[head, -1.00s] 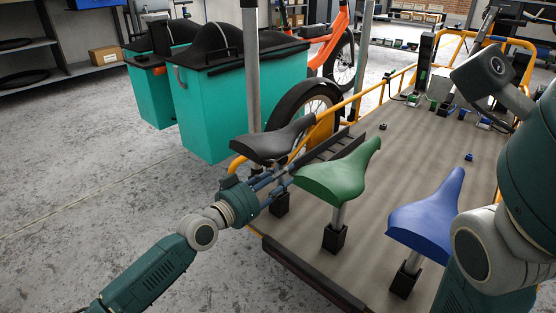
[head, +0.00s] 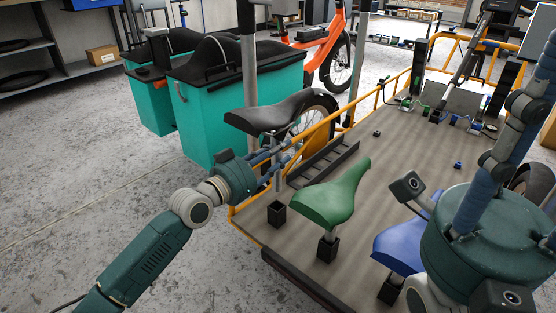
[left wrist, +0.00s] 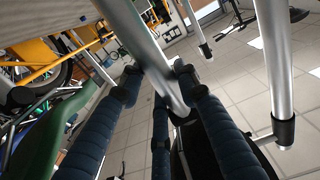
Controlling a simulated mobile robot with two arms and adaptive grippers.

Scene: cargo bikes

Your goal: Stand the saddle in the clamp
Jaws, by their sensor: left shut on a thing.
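The black saddle (head: 268,117) is in the air above the front left of the cargo deck, roughly upright on its silver post (head: 278,180). My left gripper (head: 274,157) is shut on that post below the saddle. In the left wrist view the silver post (left wrist: 150,60) runs between the blue fingers. The post's lower end is above a black socket (head: 277,212). A grey upright (head: 250,80) stands behind the saddle; I cannot tell which part is the clamp. My right gripper (head: 490,190) is close at the right, its fingertips unclear.
A green saddle (head: 335,198) and a blue saddle (head: 400,245) stand in sockets on the deck (head: 390,160), the blue one partly hidden by my right arm. Teal boxes (head: 215,110) stand behind at the left. An orange rail (head: 335,115) edges the deck. Floor at left is clear.

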